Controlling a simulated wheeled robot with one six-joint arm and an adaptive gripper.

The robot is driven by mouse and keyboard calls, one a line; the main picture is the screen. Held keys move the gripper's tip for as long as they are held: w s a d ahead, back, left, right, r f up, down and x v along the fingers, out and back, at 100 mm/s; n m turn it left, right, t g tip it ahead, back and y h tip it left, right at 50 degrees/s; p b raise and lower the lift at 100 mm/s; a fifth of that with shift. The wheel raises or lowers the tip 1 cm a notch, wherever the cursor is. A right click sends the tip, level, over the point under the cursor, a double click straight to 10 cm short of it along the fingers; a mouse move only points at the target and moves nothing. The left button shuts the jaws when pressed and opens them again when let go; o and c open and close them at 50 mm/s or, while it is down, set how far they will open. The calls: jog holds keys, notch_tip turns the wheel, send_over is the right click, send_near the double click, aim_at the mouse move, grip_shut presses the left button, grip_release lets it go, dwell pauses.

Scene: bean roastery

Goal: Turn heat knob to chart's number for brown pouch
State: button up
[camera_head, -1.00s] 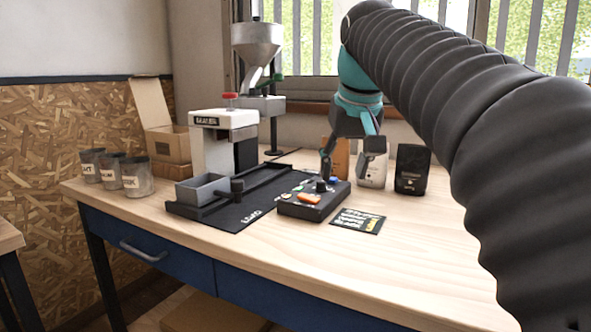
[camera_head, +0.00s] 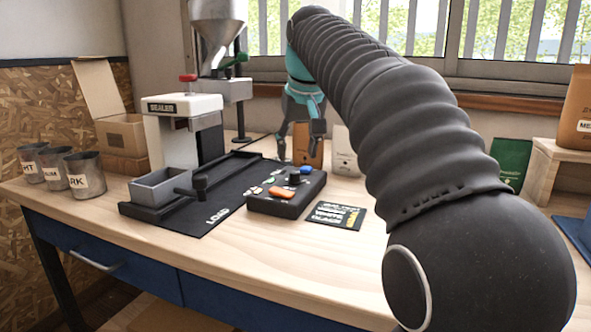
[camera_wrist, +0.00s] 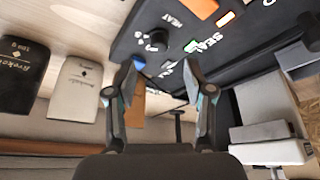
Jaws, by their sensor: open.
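The control box (camera_head: 275,207) sits on the bench with a black heat knob (camera_head: 294,178) on top. In the wrist view the knob (camera_wrist: 158,38) is beside the printed word HEAT, just beyond my fingertips. My gripper (camera_head: 299,145) is open and empty, behind the box in the head view; its two fingers (camera_wrist: 163,66) are apart in the wrist view. The black chart card (camera_head: 335,215) lies flat right of the box; its writing is too small to read surely. The brown pouch (camera_head: 309,155) stands behind the box, partly hidden by my gripper; it also shows in the wrist view (camera_wrist: 136,108).
A sealer (camera_head: 185,105) and black load mat (camera_head: 215,185) are left of the box. White (camera_head: 344,160) and black (camera_wrist: 22,75) pouches stand near the brown one. Three cups (camera_head: 85,175) stand at the left. A wooden stand (camera_head: 545,165) is at the right. Front bench surface is clear.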

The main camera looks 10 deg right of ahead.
aim_at(295, 173)
jog(key=shift+x, duration=3.05)
grip_shut()
